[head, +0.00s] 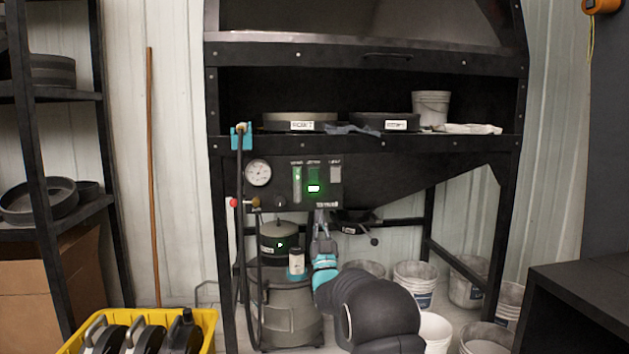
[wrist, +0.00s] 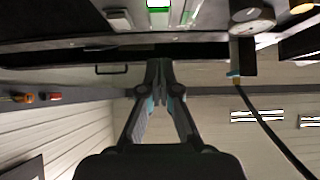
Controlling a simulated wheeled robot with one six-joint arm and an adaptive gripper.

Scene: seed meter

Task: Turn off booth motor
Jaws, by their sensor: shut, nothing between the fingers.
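The dark control panel (head: 268,196) is on the front of the booth frame. It carries a round gauge and a row of three switches. The middle switch (head: 314,181) glows green near its bottom. The left switch (head: 297,184) shows a small green light, and the right switch (head: 335,175) looks pale and unlit. The labels are too small to read surely. My gripper (head: 320,214) is shut and empty, just below the panel under the middle switch. In the wrist view the closed fingertips (wrist: 160,66) lie below a bright green light (wrist: 158,4) at the top edge.
A grey canister (head: 285,300) with a green-lit display stands left of my arm. A black hose (head: 241,270) hangs at the frame's left. Several buckets (head: 413,283) stand on the floor at right. A yellow crate (head: 205,325) is at front left.

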